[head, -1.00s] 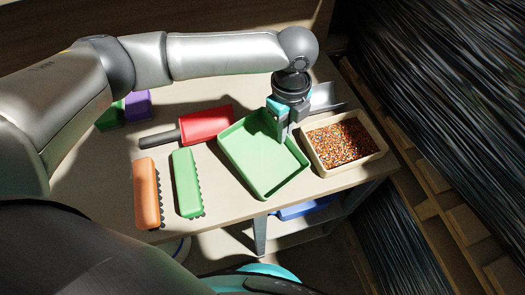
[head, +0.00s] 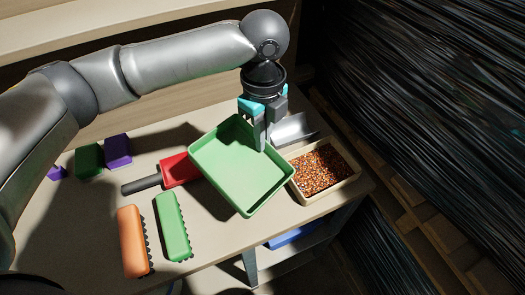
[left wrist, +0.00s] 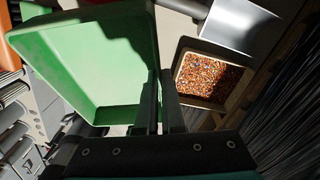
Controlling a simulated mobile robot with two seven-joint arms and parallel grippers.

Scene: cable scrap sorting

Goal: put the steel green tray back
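The green tray (head: 240,170) is shallow, rectangular and empty. It is raised above the table, and its near corner hangs lower in the picture. My left gripper (head: 262,146) is shut on the tray's right-hand rim, with its fingers pointing down. In the left wrist view the green tray (left wrist: 95,55) fills the upper left, and its wall runs to the fingers (left wrist: 160,80). No steel-coloured tray shows; a steel scoop (head: 293,130) lies behind the gripper, partly hidden. My right gripper is not in view.
A beige box (head: 345,183) of copper-coloured granules stands right of the tray. A red scoop (head: 178,171) is partly hidden by the tray. An orange brush (head: 131,240) and a green brush (head: 172,225) lie front left. Green (head: 89,160) and purple (head: 117,150) blocks stand back left.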

